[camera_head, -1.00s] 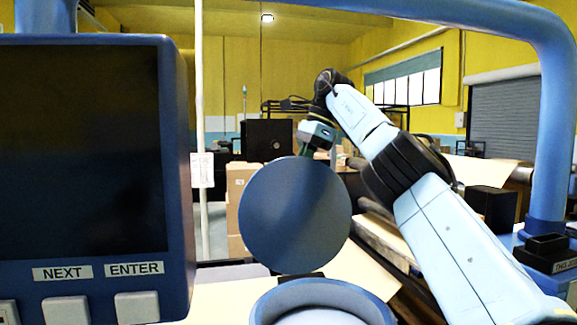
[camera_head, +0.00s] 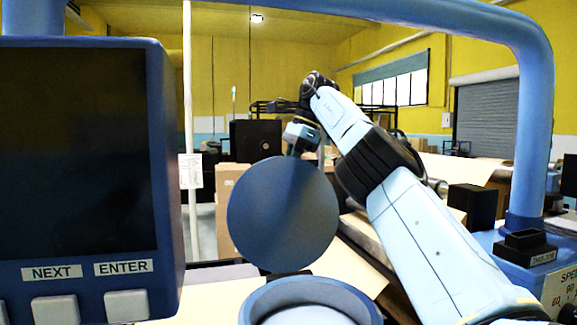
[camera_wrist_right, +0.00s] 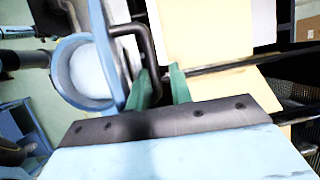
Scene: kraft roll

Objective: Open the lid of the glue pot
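The glue pot (camera_head: 262,303) is a blue round pot at the bottom of the head view, open at the top with pale contents. Its round blue lid (camera_head: 283,214) stands upright at the pot's far rim. In the right wrist view the pot (camera_wrist_right: 62,60) shows at left, with the lid (camera_wrist_right: 108,55) edge-on beside it. A dark bent handle (camera_wrist_right: 147,42) runs from the lid between the green fingers of my right gripper (camera_wrist_right: 161,75). The fingers are apart, with a gap beside the handle. In the head view the fingertips are mostly hidden behind the lid. My left gripper is out of view.
A blue control panel (camera_head: 80,150) with NEXT and ENTER buttons fills the left. A blue tubular frame (camera_head: 535,120) arches over the top and right. Pale paper (camera_head: 350,265) lies behind the pot. A small black box (camera_head: 472,205) stands at right.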

